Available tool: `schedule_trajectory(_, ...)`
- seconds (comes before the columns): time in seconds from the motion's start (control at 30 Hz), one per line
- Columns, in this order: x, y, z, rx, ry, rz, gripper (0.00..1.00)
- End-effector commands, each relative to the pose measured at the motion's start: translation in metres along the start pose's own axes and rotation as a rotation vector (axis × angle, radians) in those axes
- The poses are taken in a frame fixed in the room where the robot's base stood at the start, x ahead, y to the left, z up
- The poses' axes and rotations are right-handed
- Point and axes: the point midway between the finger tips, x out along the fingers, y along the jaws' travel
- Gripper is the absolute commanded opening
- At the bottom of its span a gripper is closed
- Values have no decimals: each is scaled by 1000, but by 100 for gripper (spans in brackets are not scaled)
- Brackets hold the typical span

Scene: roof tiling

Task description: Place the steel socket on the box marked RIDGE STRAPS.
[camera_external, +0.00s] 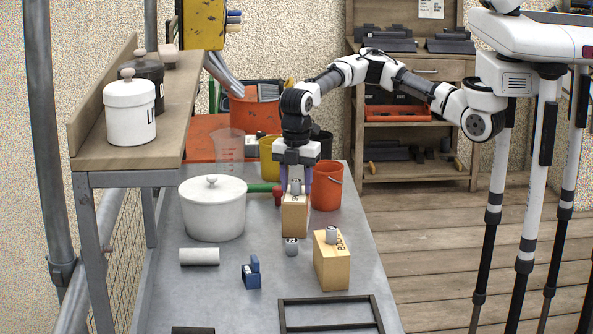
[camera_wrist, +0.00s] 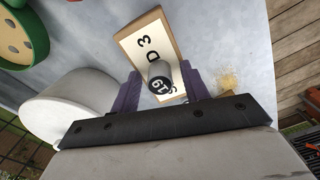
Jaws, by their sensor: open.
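My gripper (camera_external: 296,189) points down over a tan box (camera_external: 295,218), with its purple fingers apart. A small grey steel socket (camera_external: 296,184) sits between the fingers, at the top of that box. The wrist view shows the socket (camera_wrist: 160,72) between the fingers (camera_wrist: 161,88), with a dark marked end. The box face (camera_wrist: 146,42) behind it shows "D 3", partly covered. I cannot read RIDGE STRAPS on any box.
An orange bucket (camera_external: 327,188) is close on the right. A white roll (camera_external: 199,257), a blue clamp-like item (camera_external: 251,273) and a dark frame (camera_external: 330,300) lie in front.

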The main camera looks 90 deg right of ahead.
Motion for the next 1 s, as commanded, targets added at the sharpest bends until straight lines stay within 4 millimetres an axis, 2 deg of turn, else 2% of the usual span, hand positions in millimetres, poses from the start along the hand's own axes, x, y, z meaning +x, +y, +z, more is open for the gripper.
schedule_trajectory(0.17,-2,0,0,0,-1,1,45)
schedule_trajectory(0.27,-11,0,-1,1,2,1,45)
schedule_trajectory(0.7,-100,0,0,0,1,-1,45)
schedule_trajectory(0.83,-115,0,0,-1,0,-1,45)
schedule_trajectory(1.0,-123,0,0,-2,-1,-2,45)
